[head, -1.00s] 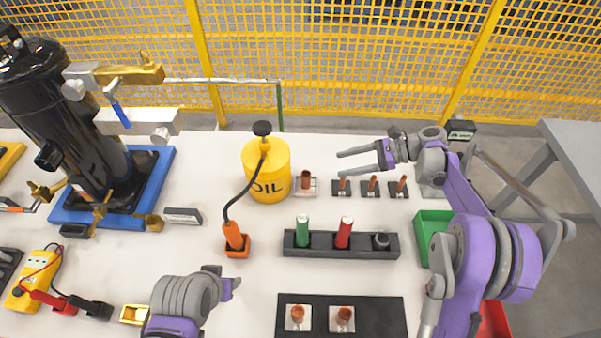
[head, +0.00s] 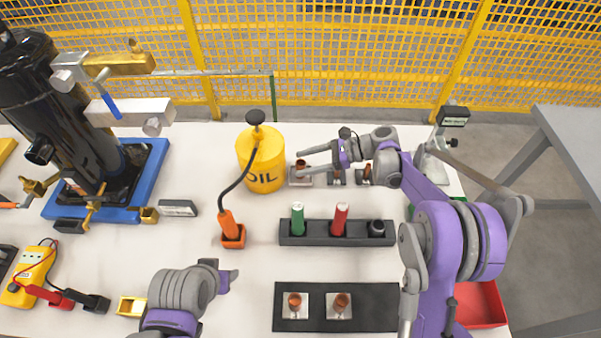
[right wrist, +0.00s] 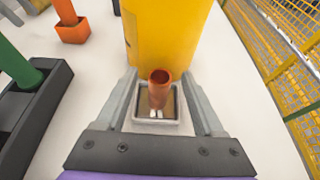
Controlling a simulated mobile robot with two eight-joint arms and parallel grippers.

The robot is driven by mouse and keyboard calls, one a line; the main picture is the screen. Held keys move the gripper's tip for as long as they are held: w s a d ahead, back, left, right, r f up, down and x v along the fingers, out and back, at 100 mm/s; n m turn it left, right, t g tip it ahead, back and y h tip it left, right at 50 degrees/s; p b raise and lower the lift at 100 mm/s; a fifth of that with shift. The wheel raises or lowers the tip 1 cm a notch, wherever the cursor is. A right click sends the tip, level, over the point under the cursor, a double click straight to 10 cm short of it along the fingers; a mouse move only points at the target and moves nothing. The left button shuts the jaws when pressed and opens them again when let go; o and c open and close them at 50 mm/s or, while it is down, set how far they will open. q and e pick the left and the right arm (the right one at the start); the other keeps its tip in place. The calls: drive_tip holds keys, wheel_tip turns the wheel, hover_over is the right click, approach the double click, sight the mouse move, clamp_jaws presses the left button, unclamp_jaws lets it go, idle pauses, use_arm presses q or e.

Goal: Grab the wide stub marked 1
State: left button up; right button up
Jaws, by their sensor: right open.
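A copper stub (head: 301,165) stands upright on a light square holder (head: 300,183) beside the yellow oil can. No number on it is readable. In the right wrist view this stub (right wrist: 160,92) stands between the two fingers, with visible gaps on both sides. My right gripper (head: 298,163) is open and empty around it, reaching in from the right. My left gripper (head: 231,277) is low in the head view, away from the stub; its jaw opening cannot be made out.
The yellow oil can (head: 261,160) stands just beyond the fingertips. Two small stubs on dark holders (head: 350,177) are under my right arm. A black rack (head: 334,238) holds green and red cylinders. A black mat (head: 366,305) carries two more copper stubs on light plates.

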clamp_jaws()
idle(1.4)
